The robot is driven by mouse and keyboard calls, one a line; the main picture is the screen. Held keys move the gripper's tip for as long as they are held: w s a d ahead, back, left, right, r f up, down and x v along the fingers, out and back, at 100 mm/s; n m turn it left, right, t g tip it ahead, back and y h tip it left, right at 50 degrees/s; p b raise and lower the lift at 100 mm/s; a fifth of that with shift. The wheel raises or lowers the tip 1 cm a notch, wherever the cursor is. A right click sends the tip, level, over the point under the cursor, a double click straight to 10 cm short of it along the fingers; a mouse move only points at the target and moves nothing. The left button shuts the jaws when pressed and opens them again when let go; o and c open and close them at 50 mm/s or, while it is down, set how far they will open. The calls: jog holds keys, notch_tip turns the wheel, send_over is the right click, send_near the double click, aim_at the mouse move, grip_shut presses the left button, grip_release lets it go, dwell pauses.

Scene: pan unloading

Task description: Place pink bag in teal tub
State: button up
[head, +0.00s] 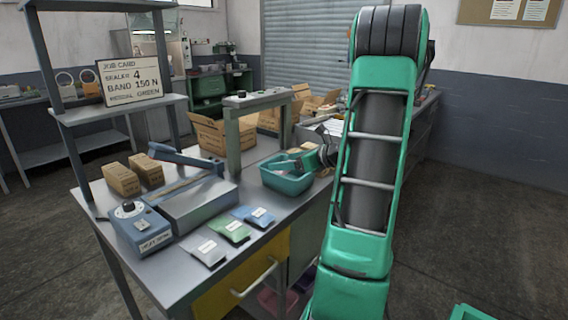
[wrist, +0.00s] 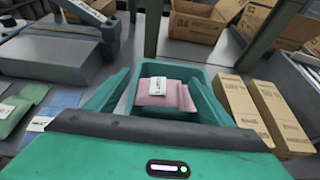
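The pink bag (wrist: 181,98), with a white label, lies inside the teal tub in the wrist view. The teal tub (head: 288,184) stands on the metal bench in the head view; its far wall (wrist: 188,72) shows in the wrist view. My gripper (wrist: 160,80) is at the tub, its two teal fingers spread apart on either side of the bag. The fingers do not appear to be closed on it. In the head view the gripper is small and partly hidden at the tub, and I cannot make out the bag there.
Grey, green and blue bags (head: 231,230) lie at the bench's front. A sealer (head: 190,200) and a grey frame (head: 232,135) stand nearby. Small cartons (wrist: 240,105) stand right of the tub in the wrist view. Open cardboard boxes (head: 212,135) are behind.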

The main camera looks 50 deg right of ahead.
jog(key=shift+r, duration=0.3)
jog(key=a+v, duration=0.1)
jog(key=v, duration=1.1)
jog(key=a+f+n+g+y, duration=0.1)
jog(key=a+f+n+g, duration=0.3)
jog(key=a+n, duration=0.35)
jog(key=a+f+n+g, duration=0.3)
jog(key=a+n, duration=0.4)
jog(key=a, duration=0.1)
jog(key=s+a+f+n+g+h, duration=0.1)
jog(key=s+a+n+g, duration=0.2)
jog(key=s+n, duration=0.4)
jog(key=s+a+n+g, duration=0.3)
jog(key=s+a+n, duration=0.3)
jog(key=s, duration=0.4)
jog(key=shift+f+n+g+h, duration=0.3)
jog(key=shift+f+n+h, duration=0.1)
jog(key=shift+n, duration=0.25)
